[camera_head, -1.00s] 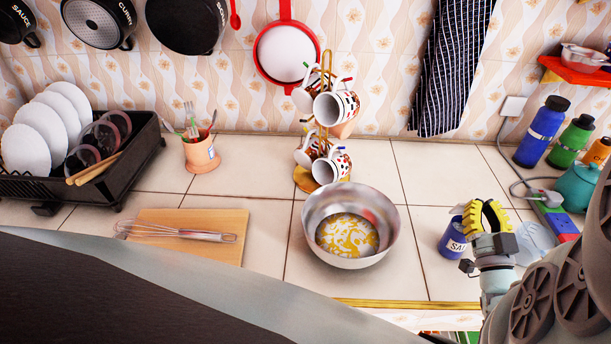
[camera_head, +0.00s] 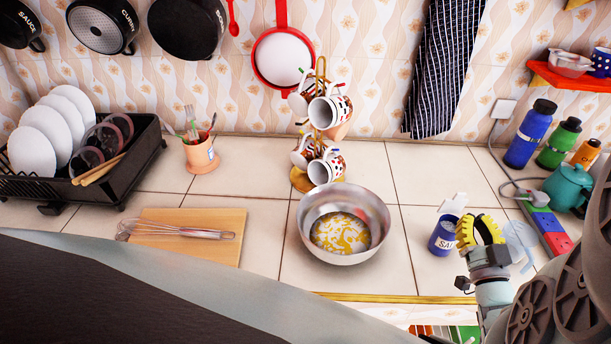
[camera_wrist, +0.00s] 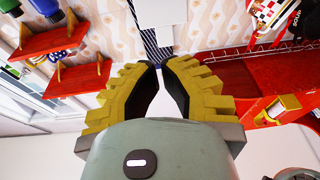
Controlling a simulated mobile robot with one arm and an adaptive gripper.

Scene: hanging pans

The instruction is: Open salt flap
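The salt canister (camera_head: 444,236), dark blue with a white label, stands upright on the counter at the right in the head view. Its white flap (camera_head: 453,204) is raised above the top, and the grey top beneath it shows. My gripper (camera_head: 479,230), with yellow ribbed fingers, is just right of the canister, apart from the flap. In the wrist view my gripper (camera_wrist: 159,66) has its fingertips nearly together, with only a narrow gap and nothing seen held. The canister is not clearly seen there.
A steel bowl (camera_head: 344,224) with yellowish contents stands left of the canister. A mug rack (camera_head: 302,180) is behind it. Bottles (camera_head: 530,134), a teal teapot (camera_head: 568,188) and a power strip (camera_head: 546,225) are at the right. The tiles behind the canister are free.

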